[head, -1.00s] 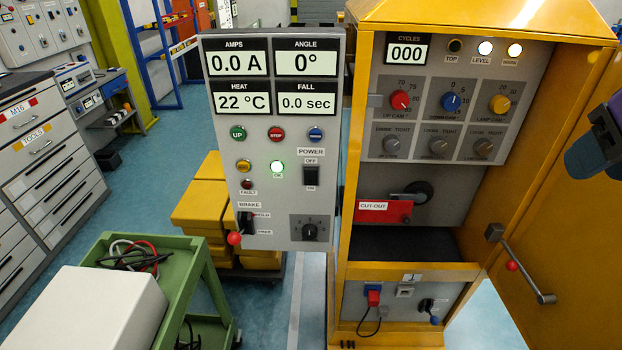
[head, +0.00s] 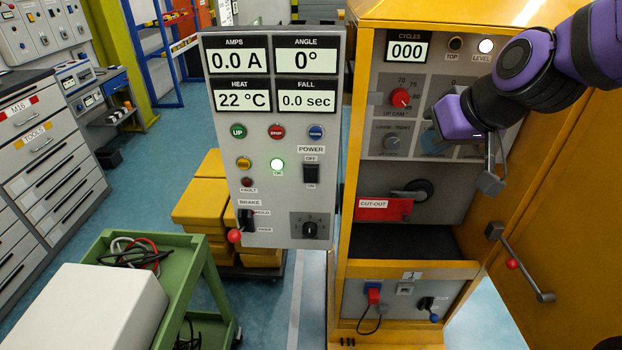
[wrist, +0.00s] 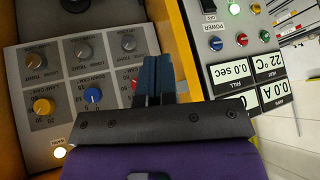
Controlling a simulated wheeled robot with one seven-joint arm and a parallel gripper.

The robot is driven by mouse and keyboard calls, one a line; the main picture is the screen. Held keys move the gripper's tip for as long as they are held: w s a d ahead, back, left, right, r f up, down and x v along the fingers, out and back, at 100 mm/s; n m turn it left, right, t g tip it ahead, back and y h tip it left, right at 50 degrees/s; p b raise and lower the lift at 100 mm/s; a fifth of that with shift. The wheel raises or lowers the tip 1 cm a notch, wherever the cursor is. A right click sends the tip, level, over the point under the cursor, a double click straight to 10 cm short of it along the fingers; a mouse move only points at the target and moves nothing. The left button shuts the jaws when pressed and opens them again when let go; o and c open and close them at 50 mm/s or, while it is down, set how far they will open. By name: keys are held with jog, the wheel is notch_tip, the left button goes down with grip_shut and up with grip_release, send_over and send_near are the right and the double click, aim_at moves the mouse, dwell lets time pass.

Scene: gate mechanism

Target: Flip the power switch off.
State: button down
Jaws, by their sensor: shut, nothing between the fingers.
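The power switch (head: 311,173) is a black rocker on the grey control panel, between an OFF label above and an ON label below. It also shows in the wrist view, upside down and cut by the top edge (wrist: 208,5). The green lamp (head: 277,165) to its left is lit. My gripper (head: 432,141) is in front of the cabinet's knob panel, right of the control panel and apart from the switch. In the wrist view its blue fingers (wrist: 157,62) are together with nothing between them.
The yellow cabinet (head: 365,38) stands right of the panel, its open door (head: 545,215) at the far right. A brake lever with a red ball (head: 234,236) sticks out at the panel's lower left. A green cart (head: 195,270) stands lower left. Space before the panel looks clear.

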jog(key=w+a+f+n+t+h, duration=0.15)
jog(key=w+a+f, duration=0.35)
jog(key=a+f, duration=0.5)
jog(key=n+t+h, duration=0.3)
jog(key=n+t, duration=0.8)
send_near(311, 171)
jog(key=s+d+f, duration=0.1)
jog(key=s+f, duration=0.1)
jog(key=s, duration=0.3)
jog(key=shift+s+a+r+n+t+y, duration=0.1)
jog(key=shift+s+a+n+t+y, duration=0.1)
jog(key=shift+s+n, duration=0.25)
jog(key=shift+s+a+r+n+t+y, duration=0.15)
jog(key=shift+s+n, duration=0.1)
jog(key=shift+n, duration=0.25)
jog(key=shift+w+d, duration=0.1)
jog(key=w, duration=0.4)
jog(key=w+r, duration=0.1)
jog(key=w, duration=0.8)
jog(key=shift+w+r, duration=0.25)
jog(key=shift+r, duration=0.15)
jog(key=shift+w, duration=0.15)
jog(key=shift+r, duration=0.1)
